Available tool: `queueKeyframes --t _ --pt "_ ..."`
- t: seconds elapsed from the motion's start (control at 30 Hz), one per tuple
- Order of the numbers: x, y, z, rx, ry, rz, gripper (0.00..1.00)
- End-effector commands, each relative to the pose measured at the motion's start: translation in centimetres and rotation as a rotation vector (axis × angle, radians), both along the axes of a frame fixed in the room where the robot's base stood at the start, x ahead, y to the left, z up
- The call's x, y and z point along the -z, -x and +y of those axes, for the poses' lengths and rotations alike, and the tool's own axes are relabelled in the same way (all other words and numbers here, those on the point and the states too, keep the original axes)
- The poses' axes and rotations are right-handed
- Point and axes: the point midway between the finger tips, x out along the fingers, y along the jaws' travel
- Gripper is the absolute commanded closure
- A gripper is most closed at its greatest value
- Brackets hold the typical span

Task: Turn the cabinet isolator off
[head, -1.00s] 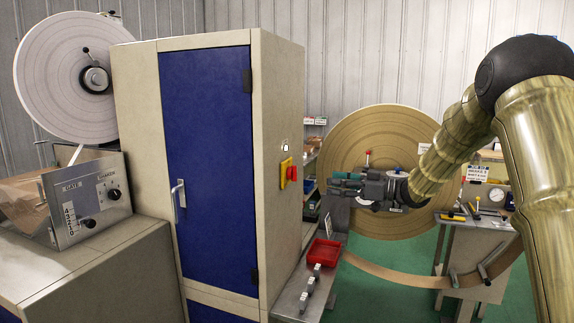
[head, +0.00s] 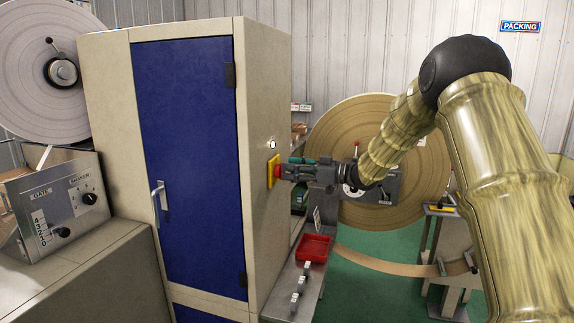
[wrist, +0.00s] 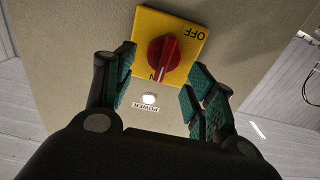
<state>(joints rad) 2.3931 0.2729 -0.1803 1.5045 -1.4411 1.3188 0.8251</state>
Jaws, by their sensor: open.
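The cabinet isolator is a red rotary knob (wrist: 165,57) on a yellow plate (wrist: 148,22), fixed to the right side of the tall cabinet (head: 262,80). In the wrist view, "OFF" reads upside down at the plate's upper right. A partly hidden label ending in "N" is at the lower edge, and the knob's pale mark points towards it. My gripper (wrist: 163,66) is open, its green-padded fingers on either side of the knob. I cannot tell whether they touch it. In the head view, my gripper (head: 283,172) reaches the plate from the right and partly hides the knob.
A pale lamp (wrist: 150,98) labelled POWER sits beside the plate. A red tray (head: 314,248) and small blocks stand on a bench below my gripper. A large tan reel (head: 375,112) stands behind my arm.

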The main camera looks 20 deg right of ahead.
Motion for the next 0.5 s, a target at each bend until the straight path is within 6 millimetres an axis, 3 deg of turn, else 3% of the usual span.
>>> queueKeyframes --t 0.2,0.5 --pt "0.0 -0.9 1.4 0.000 -0.001 -0.001 0.45" --pt "0.0 -1.0 1.4 0.002 -0.001 -0.001 0.45"
